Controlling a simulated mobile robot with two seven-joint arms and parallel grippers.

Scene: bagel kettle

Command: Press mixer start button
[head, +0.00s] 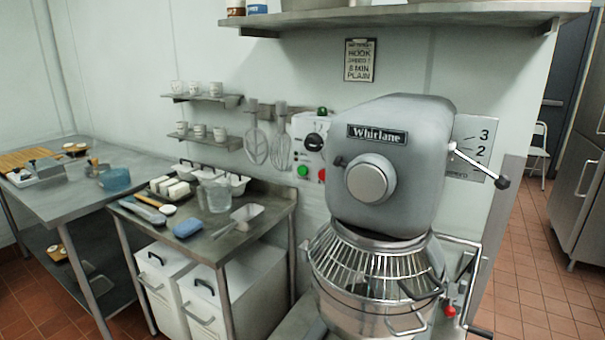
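A large grey mixer (395,165) labelled "Whirlane" stands right of centre. A wire guard (372,262) sits over its steel bowl (370,312). Left of the mixer head, a pale control panel (311,146) is on the wall side. It carries a black dial (314,142), a green button (303,171) and a red button (322,174), side by side near its bottom. A green piece (322,111) shows on top of the panel. Both buttons are in clear view. Neither of my grippers is in the head view.
A small steel table (200,245) with tubs, a clear jug (217,196) and a blue sponge (187,228) stands left of the mixer. White bins (205,300) sit beneath it. A lever (480,165) sticks out right of the mixer head. Tiled floor (530,285) is open at right.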

